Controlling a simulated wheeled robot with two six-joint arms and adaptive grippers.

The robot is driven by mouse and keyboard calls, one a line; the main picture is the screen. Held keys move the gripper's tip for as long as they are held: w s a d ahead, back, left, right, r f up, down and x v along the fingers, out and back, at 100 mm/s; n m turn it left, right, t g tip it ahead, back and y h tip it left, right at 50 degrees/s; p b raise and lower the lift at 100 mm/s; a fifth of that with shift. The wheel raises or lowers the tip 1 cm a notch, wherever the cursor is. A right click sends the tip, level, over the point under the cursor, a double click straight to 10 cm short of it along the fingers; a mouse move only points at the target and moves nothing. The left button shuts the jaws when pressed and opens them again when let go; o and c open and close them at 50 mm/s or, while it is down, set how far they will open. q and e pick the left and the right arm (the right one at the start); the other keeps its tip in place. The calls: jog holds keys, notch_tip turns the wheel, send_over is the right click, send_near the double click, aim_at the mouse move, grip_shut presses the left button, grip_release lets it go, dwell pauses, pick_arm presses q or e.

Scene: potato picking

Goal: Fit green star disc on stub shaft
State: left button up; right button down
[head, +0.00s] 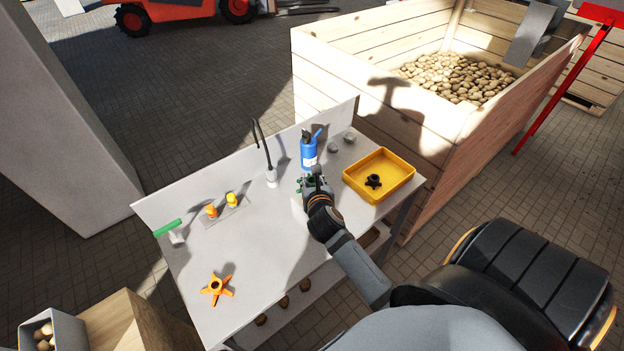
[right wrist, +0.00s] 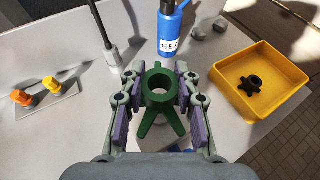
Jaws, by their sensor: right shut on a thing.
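The green star disc (right wrist: 157,112) is between the fingers of my right gripper (right wrist: 160,80), its round hub hole facing the wrist camera. In the head view, my right gripper (head: 314,180) is over the back right part of the bench, and a little of the green disc (head: 306,182) shows beside it. The gripper is shut on the disc. My left gripper is out of view.
A blue bottle (head: 309,152) stands just behind the gripper, a thin black-stemmed stand (head: 271,177) left of it. A yellow tray (head: 402,166) holding a black star disc (head: 373,181) is at right.

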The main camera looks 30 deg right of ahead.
dwell(0.4)
jog(key=shift+p, duration=0.3)
jog(key=shift+p, duration=0.55)
dwell(0.8)
jog(key=shift+f, duration=0.15)
jog(key=shift+f+b, duration=0.35)
jog(key=shift+b, duration=0.05)
jog(key=shift+f+b, duration=1.2)
jog(key=shift+f, duration=0.55)
jog(key=c, duration=0.9)
grip_release()
